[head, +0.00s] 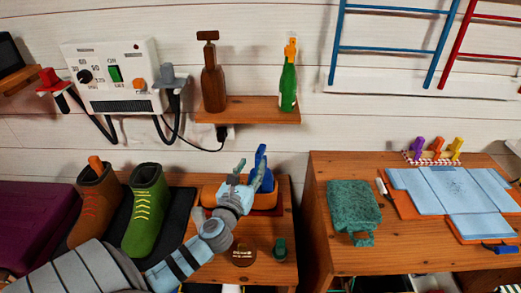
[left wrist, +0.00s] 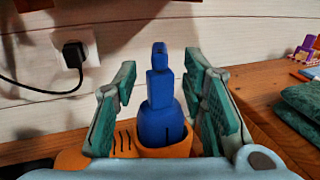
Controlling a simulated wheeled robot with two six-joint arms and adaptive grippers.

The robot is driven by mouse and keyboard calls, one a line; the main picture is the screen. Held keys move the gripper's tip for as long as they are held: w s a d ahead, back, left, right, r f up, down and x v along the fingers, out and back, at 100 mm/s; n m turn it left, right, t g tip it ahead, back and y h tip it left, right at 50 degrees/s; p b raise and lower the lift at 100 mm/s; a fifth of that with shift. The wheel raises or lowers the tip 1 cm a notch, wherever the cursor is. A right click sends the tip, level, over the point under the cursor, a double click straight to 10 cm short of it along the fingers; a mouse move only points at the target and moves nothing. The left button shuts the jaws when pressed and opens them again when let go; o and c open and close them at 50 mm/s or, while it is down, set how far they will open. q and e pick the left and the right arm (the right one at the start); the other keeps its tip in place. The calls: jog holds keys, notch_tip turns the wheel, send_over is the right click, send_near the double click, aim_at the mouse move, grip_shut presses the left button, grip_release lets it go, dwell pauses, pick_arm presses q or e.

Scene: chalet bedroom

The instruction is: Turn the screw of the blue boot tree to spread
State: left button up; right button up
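The blue boot tree (head: 261,167) stands upright in an orange boot (head: 268,199) at the back of the small wooden table. In the left wrist view, the blue boot tree (left wrist: 160,118) shows a narrow, blocky top above a wider rounded body, inside the orange boot's opening (left wrist: 178,148). My left gripper (head: 244,177) is at the boot tree. Its two green-padded fingers (left wrist: 161,65) are apart, one on each side of the boot tree, with visible gaps. Part of the orange boot is hidden behind my left gripper in the head view. My right gripper is not in view.
A green boot (head: 147,208) and a brown boot (head: 97,205) stand on a dark mat to the left. A small dark green object (head: 280,249) stands near the table's front. A green cloth (head: 353,207) lies on the right desk.

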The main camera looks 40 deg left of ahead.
aim_at(261, 148)
pick_arm(q)
jog(key=b+x, duration=0.1)
jog(key=x, duration=0.8)
jog(key=shift+w+a+f, duration=0.1)
jog(key=shift+w, duration=0.1)
jog(key=shift+c, duration=0.5)
grip_shut()
